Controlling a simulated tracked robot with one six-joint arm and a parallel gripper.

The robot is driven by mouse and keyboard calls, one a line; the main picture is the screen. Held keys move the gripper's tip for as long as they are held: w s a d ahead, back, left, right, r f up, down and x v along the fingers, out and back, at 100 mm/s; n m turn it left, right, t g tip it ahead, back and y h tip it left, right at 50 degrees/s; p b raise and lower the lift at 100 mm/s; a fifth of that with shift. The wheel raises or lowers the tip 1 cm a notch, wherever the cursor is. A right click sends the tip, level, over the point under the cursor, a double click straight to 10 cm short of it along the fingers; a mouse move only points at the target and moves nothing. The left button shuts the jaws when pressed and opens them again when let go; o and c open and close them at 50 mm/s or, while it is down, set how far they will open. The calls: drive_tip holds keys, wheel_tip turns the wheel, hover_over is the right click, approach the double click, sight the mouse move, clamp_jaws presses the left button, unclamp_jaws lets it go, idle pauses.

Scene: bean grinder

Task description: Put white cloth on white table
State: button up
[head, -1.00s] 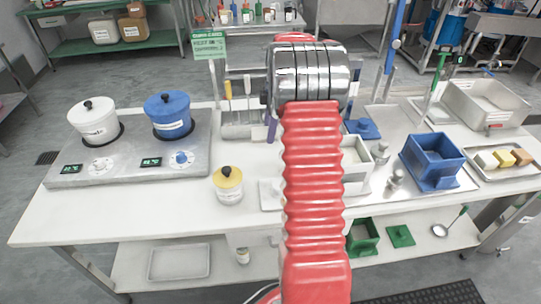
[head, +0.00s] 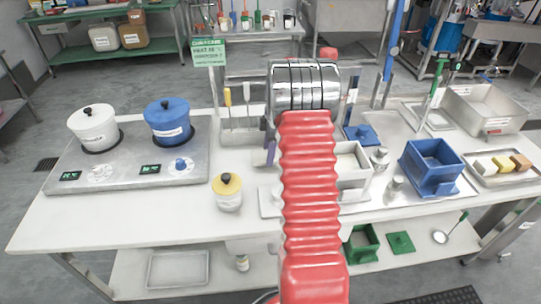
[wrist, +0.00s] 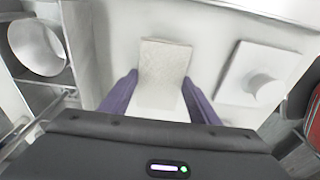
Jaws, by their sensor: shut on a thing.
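The white cloth (wrist: 163,62) is a pale, textured rectangular piece in the wrist view. My gripper (wrist: 160,77) has its two purple fingers on either side of it, shut on it. The white table (head: 125,218) spans the middle of the head view, and its pale surface lies around and below the cloth in the wrist view. I cannot tell whether the cloth touches the table. In the head view my arm hides the cloth and most of the gripper; a purple finger (head: 271,152) shows left of the arm.
A hotplate (head: 195,165) with a white pot (head: 93,130) and a blue pot (head: 168,125) stands left. A yellow-lidded jar (head: 228,195) stands left of my arm. A blue box (head: 432,165) and a metal tray (head: 490,110) stand right. The front-left tabletop is clear.

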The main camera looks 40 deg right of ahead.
drive_tip(key=shift+f, duration=1.15)
drive_tip(key=o, duration=1)
drive_tip(key=r, duration=0.8)
drive_tip(key=s+d+r, duration=0.1)
drive_tip(key=r, duration=0.3)
drive_tip(key=shift+d, duration=0.1)
drive_tip(key=shift+w, duration=0.1)
